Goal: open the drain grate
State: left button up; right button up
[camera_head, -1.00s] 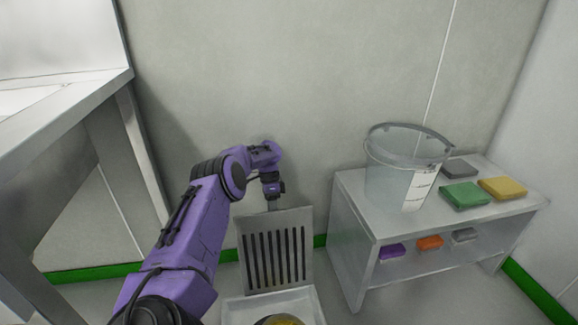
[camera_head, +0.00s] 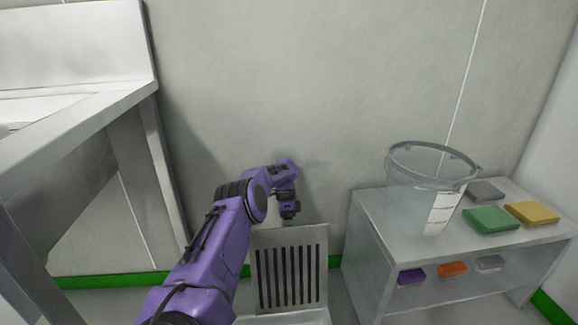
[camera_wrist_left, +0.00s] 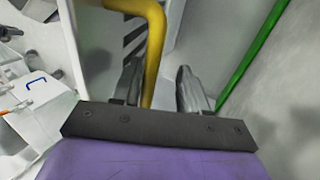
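The drain grate (camera_head: 290,268) is a grey slotted metal plate. It stands raised, nearly upright, in front of the wall in the head view. The pale drain frame (camera_head: 285,319) shows only as a strip at the bottom edge. My left gripper (camera_head: 288,221) is at the grate's top edge, its fingertips partly hidden behind the plate. In the left wrist view the two fingers (camera_wrist_left: 160,78) are apart. A yellow bent bar (camera_wrist_left: 153,45) passes beside the left finger; whether it touches is unclear. Dark slots show beyond it. My right gripper is out of view.
A metal shelf stand (camera_head: 372,250) at right holds a clear bucket (camera_head: 420,190), with green (camera_head: 490,219) and yellow (camera_head: 532,213) blocks beside it. A steel bench (camera_head: 75,125) stands at left. The wall is close behind the grate.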

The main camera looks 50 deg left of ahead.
aim_at(287, 228)
pick_arm(q)
jog(key=shift+a+r, duration=0.1)
jog(key=shift+r, duration=0.05)
jog(key=s+d+r+p, duration=0.1)
jog(key=r+p, duration=0.1)
jog(key=r, duration=0.1)
jog(key=s+d+r+p, duration=0.1)
jog(key=r+p, duration=0.2)
jog(key=s+d+r+p, duration=0.1)
jog(key=r+p, duration=0.1)
jog(key=r, duration=0.1)
jog(key=shift+d+r+p, duration=0.35)
jog(key=shift+d, duration=0.05)
jog(key=s+d+r+p, duration=0.3)
jog(key=s+d+p, duration=0.1)
jog(key=d, duration=0.3)
jog(key=shift+s, duration=0.9)
jog(key=shift+r, duration=0.1)
